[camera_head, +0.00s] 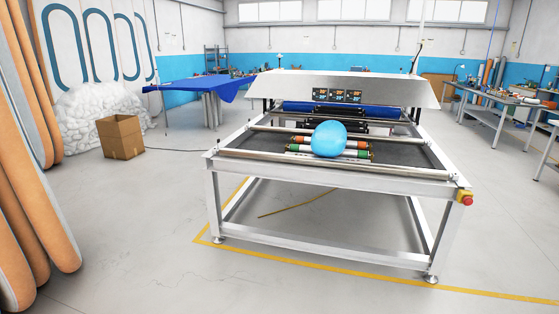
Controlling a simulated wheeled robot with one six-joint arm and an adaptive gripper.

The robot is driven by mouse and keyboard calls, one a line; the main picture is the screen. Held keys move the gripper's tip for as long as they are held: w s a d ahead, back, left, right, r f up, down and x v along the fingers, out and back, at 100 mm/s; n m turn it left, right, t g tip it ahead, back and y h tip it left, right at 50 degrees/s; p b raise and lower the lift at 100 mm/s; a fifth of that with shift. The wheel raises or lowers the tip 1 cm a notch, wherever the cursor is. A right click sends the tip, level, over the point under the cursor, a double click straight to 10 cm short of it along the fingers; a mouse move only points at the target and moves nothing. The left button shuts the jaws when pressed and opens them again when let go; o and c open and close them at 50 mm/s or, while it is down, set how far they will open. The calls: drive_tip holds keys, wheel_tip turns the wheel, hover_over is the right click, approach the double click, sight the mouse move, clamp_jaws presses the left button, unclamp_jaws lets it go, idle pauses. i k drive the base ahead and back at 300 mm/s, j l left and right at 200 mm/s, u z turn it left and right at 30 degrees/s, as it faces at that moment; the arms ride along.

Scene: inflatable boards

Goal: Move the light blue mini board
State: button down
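The light blue mini board (329,139) is a small rounded, egg-shaped piece. It rests on the front part of a white-framed machine (320,246) with rollers, on or just in front of several small rolls with orange and green ends. Its underside and exact contact with the rolls cannot be made out. My gripper is not in view.
A red stop button (466,198) sits on the machine's front right corner. Tall orange boards (30,200) stand at the left. A cardboard box (121,136), a blue-covered table (200,86) and a right workbench (497,98) stand farther back. The floor in front is clear.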

sight(328, 139)
drive_tip(key=i+z, duration=0.25)
drive_tip(key=i, duration=1.55)
drive_tip(key=i+j, duration=0.55)
drive_tip(key=i, duration=0.25)
drive_tip(key=i+j+u, duration=0.1)
drive_tip(key=i+j, duration=0.2)
drive_tip(key=i, duration=0.15)
drive_tip(key=i+j, duration=0.25)
drive_tip(key=i, duration=0.15)
